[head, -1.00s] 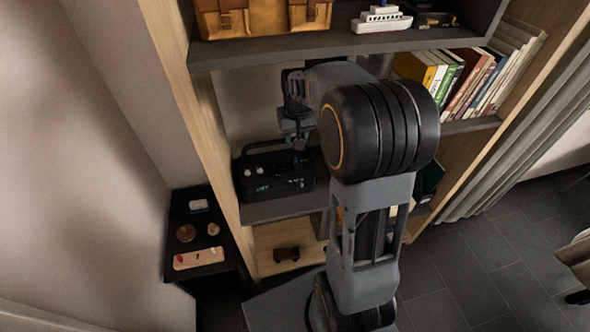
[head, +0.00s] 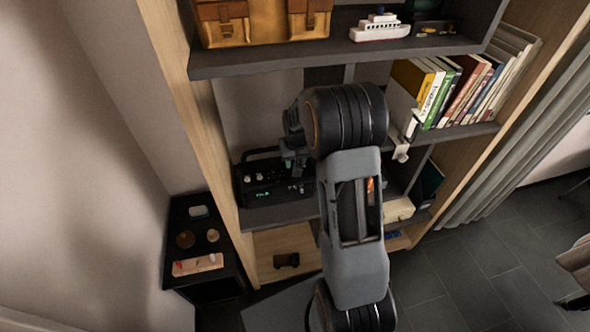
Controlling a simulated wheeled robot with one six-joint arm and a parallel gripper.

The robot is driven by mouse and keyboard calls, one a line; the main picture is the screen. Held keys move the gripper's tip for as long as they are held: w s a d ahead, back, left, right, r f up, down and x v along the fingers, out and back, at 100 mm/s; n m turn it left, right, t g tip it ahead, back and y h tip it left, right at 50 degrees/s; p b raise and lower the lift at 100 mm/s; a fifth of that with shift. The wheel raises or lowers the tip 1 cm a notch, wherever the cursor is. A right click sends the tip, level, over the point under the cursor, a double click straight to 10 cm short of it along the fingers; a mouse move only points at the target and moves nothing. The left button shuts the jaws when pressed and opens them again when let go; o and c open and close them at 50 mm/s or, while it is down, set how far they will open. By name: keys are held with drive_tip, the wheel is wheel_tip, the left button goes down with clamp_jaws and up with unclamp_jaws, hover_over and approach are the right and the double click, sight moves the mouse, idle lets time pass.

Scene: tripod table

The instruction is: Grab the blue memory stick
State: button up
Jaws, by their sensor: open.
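I cannot make out a blue memory stick for certain in the head view. My gripper (head: 295,166) is at the front of the shelving unit, below the wrist of my arm. It is over the right part of a black box (head: 262,192) with small pale and green items in or on it, on the middle-left shelf. The gripper's fingers are small and dark against the box, and nothing is seen held between them. My arm hides part of the shelves behind it.
A dark side table (head: 205,284) at left bears a pink tray (head: 198,264) and small items. The upper shelf (head: 340,50) overhangs my gripper. Books (head: 455,92) stand at right. A small dark toy (head: 286,260) is on the bottom shelf.

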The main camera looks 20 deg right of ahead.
drive_tip(key=shift+w+d+f, duration=0.1)
drive_tip(key=shift+w+f, duration=0.1)
drive_tip(key=shift+f, duration=1.5)
clamp_jaws()
